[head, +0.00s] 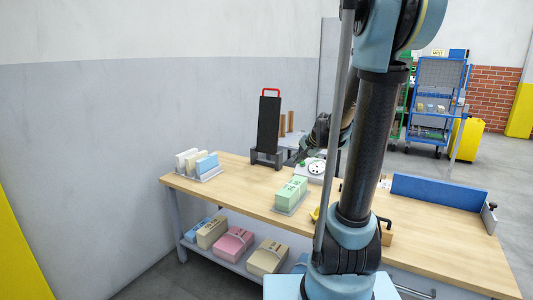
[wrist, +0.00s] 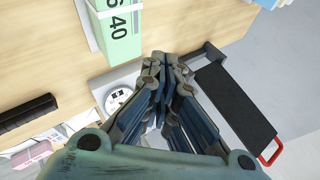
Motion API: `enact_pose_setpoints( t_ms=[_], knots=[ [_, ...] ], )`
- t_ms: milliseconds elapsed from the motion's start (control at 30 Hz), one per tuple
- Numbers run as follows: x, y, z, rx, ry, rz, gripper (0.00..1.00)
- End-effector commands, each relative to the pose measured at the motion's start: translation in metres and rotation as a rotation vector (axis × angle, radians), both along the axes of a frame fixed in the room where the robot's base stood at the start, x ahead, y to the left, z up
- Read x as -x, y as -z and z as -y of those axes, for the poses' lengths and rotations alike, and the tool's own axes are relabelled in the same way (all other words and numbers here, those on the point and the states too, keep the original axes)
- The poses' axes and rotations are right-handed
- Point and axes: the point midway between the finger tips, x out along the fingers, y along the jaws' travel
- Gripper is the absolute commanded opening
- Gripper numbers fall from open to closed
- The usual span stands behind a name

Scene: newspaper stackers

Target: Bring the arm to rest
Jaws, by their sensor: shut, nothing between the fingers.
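My gripper (wrist: 158,62) is shut and empty in the wrist view, its fingers together above the wooden workbench. In the head view my arm stands upright in front of the bench, and the gripper (head: 318,138) is partly hidden by it, over the bench's far side. A black upright panel with a red handle (head: 268,125) stands close to its left; this panel also shows in the wrist view (wrist: 235,98), right of the fingers. A white device with a round dial (head: 315,168) lies near the gripper, and its dial (wrist: 117,99) is left of the fingers.
The workbench (head: 240,185) carries a green box (head: 291,192), a tray of upright packs (head: 200,163) and a blue rail (head: 438,191). Boxes, one pink (head: 233,242), sit on the lower shelf. The left wall is close; a blue cart (head: 437,90) stands behind at right.

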Motion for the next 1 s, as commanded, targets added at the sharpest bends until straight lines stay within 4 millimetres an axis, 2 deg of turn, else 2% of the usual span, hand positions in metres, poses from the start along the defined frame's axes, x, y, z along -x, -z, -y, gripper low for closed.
enact_pose_setpoints(
  t_ms=[33, 467, 1000],
  knots=[
    [0.016, 0.0, 0.0, 0.029, -0.027, -0.01, 0.0],
    [0.138, 0.012, 0.009, 0.284, -0.276, -0.106, 0.0],
    [0.283, 0.053, 0.037, 0.556, -0.594, -0.253, 0.0]
  ],
)
